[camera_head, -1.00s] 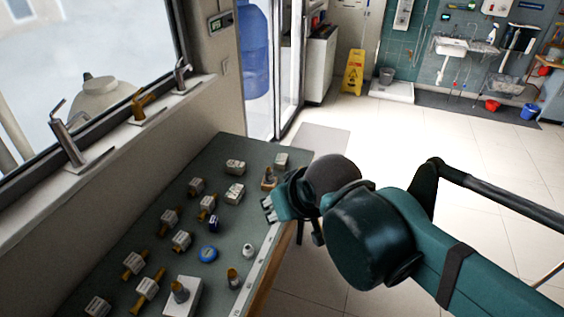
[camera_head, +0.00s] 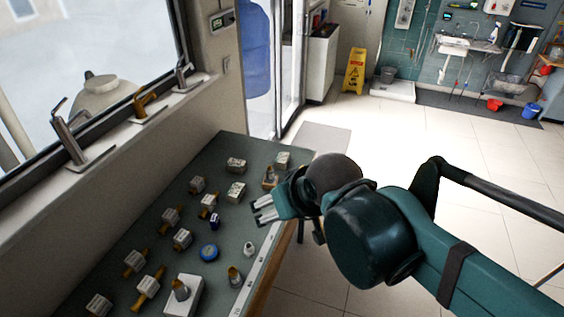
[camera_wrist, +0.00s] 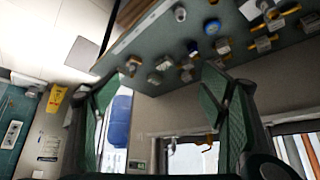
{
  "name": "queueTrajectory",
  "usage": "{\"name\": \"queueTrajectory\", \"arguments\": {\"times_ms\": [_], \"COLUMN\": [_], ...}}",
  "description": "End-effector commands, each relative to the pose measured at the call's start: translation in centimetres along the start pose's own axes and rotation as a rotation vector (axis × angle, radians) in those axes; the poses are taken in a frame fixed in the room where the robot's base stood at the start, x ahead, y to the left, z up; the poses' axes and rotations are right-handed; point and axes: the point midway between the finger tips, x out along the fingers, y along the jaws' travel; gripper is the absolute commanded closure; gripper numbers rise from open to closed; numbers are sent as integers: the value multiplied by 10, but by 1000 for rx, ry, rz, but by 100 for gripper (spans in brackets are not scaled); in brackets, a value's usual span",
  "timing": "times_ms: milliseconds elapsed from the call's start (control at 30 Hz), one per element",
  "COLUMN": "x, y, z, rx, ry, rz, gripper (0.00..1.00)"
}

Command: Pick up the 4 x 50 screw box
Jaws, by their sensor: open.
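Several small pale printed boxes lie on the green-grey table, among them ones at the far end (camera_head: 236,165), near the far right corner (camera_head: 283,160) and just in front of these (camera_head: 236,191). Their print is too small to read, so I cannot tell which is the 4 x 50 screw box. My gripper (camera_head: 259,211) is open and empty at the table's right edge, its fingers pointing left over the tabletop. In the wrist view, its two green fingers (camera_wrist: 160,95) stand wide apart, with boxes on the table beyond them and nothing between the pads.
The table (camera_head: 125,225) also bears a blue roll (camera_head: 209,252), a small dark blue item (camera_head: 214,222), a white block with a metal fitting (camera_head: 183,295) and brass-coloured pieces. A sill with taps (camera_head: 68,135) runs along the left wall. Open floor lies to the right.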

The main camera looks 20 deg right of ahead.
Motion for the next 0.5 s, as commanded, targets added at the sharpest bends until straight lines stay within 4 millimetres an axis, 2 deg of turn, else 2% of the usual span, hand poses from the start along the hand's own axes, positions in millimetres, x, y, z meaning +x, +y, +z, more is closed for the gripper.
{"name": "queueTrajectory", "arguments": {"times_ms": [233,500], "x": [0,5], "y": [2,8], "z": [-9,-42], "rx": [-13,-61], "ry": [-9,-42], "rz": [2,8], "gripper": [29,29]}}
